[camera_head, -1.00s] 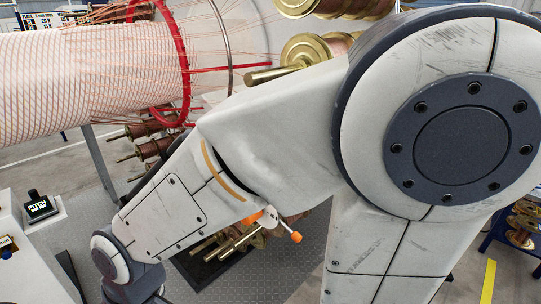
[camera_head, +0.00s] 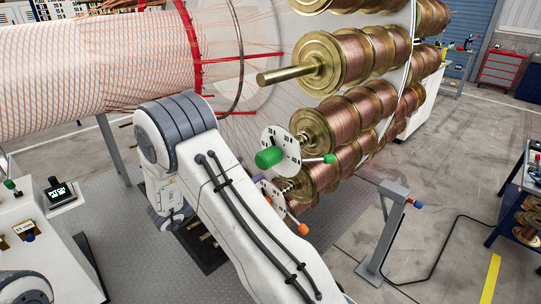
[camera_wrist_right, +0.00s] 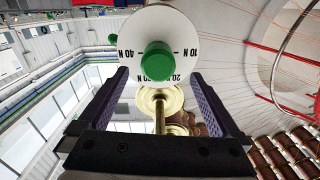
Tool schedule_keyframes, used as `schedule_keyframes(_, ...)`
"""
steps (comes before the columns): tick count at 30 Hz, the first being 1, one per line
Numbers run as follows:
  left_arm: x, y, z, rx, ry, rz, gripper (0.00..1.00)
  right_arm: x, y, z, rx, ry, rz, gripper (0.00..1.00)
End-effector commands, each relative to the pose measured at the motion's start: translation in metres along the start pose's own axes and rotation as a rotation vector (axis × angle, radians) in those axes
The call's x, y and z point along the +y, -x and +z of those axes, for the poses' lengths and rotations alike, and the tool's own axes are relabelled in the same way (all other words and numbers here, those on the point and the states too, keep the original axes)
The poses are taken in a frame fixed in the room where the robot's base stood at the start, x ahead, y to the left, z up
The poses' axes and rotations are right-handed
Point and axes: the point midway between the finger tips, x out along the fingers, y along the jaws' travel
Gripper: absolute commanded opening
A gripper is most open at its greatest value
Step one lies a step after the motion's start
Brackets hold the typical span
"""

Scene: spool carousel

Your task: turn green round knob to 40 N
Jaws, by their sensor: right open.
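The green round knob (camera_head: 268,157) sits at the middle of a white disc (camera_head: 280,141) with dark scale marks, in front of a spool. A rod with a green tip (camera_head: 327,159) sticks out to its right. In the right wrist view the green knob (camera_wrist_right: 146,52) is before the white disc (camera_wrist_right: 120,28), marked 40 N at left, 20 N below and 10 N at right; no pointer is clear. My right gripper (camera_wrist_right: 158,74) is open, its fingers apart and spanning the view below the knob, not visibly touching it. My arm hides this gripper in the head view.
Rows of copper spools (camera_head: 345,65) fill the area behind and right of the disc. A lower orange-tipped rod (camera_head: 303,228) sticks out below. A grey post (camera_head: 385,230) stands at right. The floor beyond it is mostly clear.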

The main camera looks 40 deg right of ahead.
Motion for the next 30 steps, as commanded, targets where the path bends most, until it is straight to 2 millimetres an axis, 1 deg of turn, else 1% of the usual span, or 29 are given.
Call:
schedule_keyframes(5,0.001,0.011,-0.001,0.000,0.000,0.000,0.69,0.004,-0.022,-0.004,0.010,0.004,0.018,0.99)
schedule_keyframes(12,0.002,0.032,-0.002,0.000,-0.001,0.000,0.69,0.003,-0.067,-0.006,0.010,0.004,0.015,0.99)
schedule_keyframes(15,0.003,0.038,-0.002,0.000,-0.002,0.000,0.69,0.004,-0.083,-0.005,0.008,0.003,0.014,0.99)
schedule_keyframes(18,0.003,0.042,-0.002,0.000,-0.003,0.000,0.69,0.003,-0.094,-0.004,0.008,0.003,0.013,0.99)
schedule_keyframes(24,0.003,0.044,-0.002,0.000,-0.004,0.000,0.69,0.003,-0.104,-0.003,0.008,0.001,0.010,0.99)
schedule_keyframes(30,0.003,0.043,-0.002,0.000,-0.004,0.000,0.69,0.003,-0.104,-0.002,0.008,0.001,0.009,0.99)
